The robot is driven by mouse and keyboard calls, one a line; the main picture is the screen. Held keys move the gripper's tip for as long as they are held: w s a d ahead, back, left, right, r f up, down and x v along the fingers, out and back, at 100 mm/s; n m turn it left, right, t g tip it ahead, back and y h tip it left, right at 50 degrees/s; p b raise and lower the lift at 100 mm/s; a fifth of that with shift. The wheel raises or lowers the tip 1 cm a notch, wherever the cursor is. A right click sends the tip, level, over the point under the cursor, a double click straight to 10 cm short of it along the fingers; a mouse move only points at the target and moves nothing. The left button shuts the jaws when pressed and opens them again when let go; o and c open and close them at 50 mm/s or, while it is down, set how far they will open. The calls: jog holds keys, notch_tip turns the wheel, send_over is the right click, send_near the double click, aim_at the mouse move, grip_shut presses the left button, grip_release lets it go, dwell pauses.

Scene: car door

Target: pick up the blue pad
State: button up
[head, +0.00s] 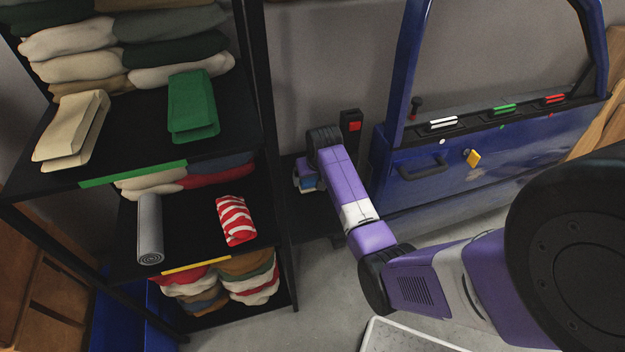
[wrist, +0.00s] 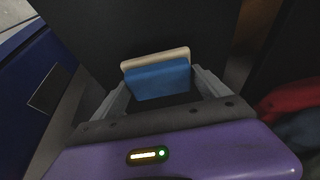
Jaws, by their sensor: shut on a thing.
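The blue pad (wrist: 158,80) sits between the two fingers of my gripper (wrist: 160,88) in the wrist view. The fingers are shut on its sides. A cream slab (wrist: 150,57) shows just behind its upper edge; I cannot tell whether it is a separate pad. In the head view a small patch of blue (head: 308,183) shows just left of my purple forearm, low beside the dark shelving. My arm hides most of the gripper there.
A black shelf rack (head: 120,150) at left holds folded cloths, a grey roll (head: 149,228) and a red-and-white striped cloth (head: 236,220). A blue car door (head: 430,190) stands at right. A black post with a red button (head: 354,126) rises behind my arm.

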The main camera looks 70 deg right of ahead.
notch_tip(320, 180, up, 19)
jog(key=p, duration=0.2)
jog(key=shift+f, duration=0.15)
